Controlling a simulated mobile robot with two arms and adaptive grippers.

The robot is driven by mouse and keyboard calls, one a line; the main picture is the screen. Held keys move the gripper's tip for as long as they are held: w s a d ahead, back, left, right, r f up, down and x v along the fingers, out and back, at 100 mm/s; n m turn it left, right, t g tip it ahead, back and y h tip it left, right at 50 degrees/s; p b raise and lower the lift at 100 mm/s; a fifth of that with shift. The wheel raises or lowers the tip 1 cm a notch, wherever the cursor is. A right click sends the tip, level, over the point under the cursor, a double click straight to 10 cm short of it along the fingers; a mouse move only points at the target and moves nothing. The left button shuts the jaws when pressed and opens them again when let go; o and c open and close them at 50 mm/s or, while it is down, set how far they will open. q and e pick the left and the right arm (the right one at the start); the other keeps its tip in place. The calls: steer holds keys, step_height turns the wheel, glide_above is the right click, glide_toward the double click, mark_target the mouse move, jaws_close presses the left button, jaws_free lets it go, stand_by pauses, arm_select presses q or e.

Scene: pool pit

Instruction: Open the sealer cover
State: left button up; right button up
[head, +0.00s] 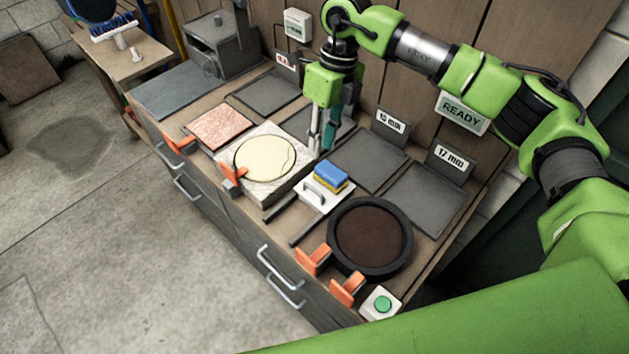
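No part is labelled as the sealer cover, and I cannot tell for sure which one it is. A white square plate (314,197) with a small grey handle lies on the bench, with a blue and yellow sponge (331,174) at its back edge. My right gripper (321,140) points down behind the plate, beside the right edge of a pale stone block (265,191) with a round cream top. A teal part shows at its fingers; whether it is held or how far the fingers are apart is unclear. My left gripper is out of view.
A black-rimmed round pan (403,257) with brown filling, orange clamps (314,261) and a green button (383,304) are at the front right. Grey pads (423,198) with thickness signs line the back. A grey machine (222,48) stands far left. Floor at left is clear.

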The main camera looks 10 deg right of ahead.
mark_target(313, 188)
steer(key=f, duration=0.4)
steer(key=s+a+f+p, duration=0.1)
steer(key=f, duration=0.2)
steer(key=a+f+p, duration=0.1)
steer(key=f, duration=0.3)
steer(key=shift+s+f, duration=0.15)
steer(key=shift+f, duration=0.2)
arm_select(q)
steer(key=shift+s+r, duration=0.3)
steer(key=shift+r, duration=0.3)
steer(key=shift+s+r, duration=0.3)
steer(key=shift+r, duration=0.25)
arm_select(e)
jaws_close()
